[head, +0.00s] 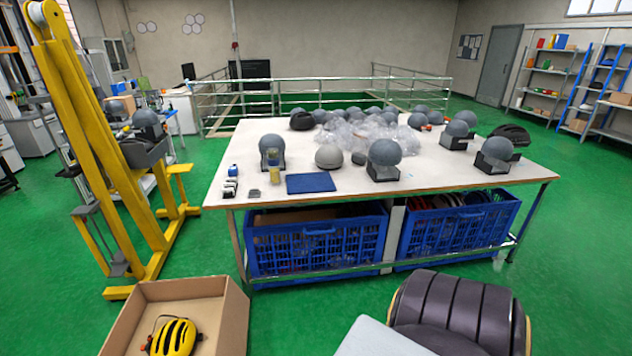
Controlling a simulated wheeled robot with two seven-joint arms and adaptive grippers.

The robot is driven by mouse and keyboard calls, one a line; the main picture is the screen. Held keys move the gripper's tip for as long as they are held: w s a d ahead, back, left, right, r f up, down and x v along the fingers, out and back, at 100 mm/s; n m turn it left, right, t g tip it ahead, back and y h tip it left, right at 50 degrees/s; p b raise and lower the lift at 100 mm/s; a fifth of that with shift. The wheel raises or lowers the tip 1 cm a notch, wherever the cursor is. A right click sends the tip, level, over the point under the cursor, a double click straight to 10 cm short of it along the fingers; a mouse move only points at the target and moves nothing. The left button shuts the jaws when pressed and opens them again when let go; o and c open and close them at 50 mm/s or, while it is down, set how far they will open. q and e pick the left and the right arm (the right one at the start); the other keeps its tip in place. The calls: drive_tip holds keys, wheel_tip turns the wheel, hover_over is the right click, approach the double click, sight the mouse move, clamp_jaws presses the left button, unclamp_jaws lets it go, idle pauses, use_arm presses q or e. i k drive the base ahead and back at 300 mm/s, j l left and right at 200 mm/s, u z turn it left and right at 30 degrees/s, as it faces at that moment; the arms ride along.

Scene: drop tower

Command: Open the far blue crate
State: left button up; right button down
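Two blue slatted crates stand side by side on the low shelf under the white table. The left blue crate (318,244) looks nearer and has brown and dark contents. The right blue crate (458,229) looks slightly farther; red and dark rounded things show at its top. Both show their front walls, and the tabletop hides much of their upper openings. I see no lid on either, but cannot tell how far they are pulled out. Neither of my grippers is in view.
The white table (440,181) carries grey headforms, clear plastic and a blue mat (310,183). A cardboard box (232,320) with a yellow helmet (174,338) is at lower left. A yellow tower (98,140) stands left. Green floor (575,250) is clear at right.

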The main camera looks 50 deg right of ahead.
sight(303, 244)
drive_tip(key=z, duration=1.75)
drive_tip(key=k+l, duration=0.1)
drive_tip(key=l, duration=1.25)
drive_tip(key=i+l, duration=0.15)
drive_tip(key=l, duration=0.15)
drive_tip(key=i+l+z, duration=0.1)
drive_tip(key=l, duration=0.25)
drive_tip(key=i+l, duration=0.15)
drive_tip(key=l, duration=0.15)
drive_tip(key=i+l, duration=0.1)
drive_tip(key=i, duration=0.3)
drive_tip(key=i+l, duration=0.15)
drive_tip(key=i, duration=0.2)
drive_tip(key=i+j+z, duration=0.1)
drive_tip(key=i+j, duration=0.4)
drive_tip(key=i, duration=0.15)
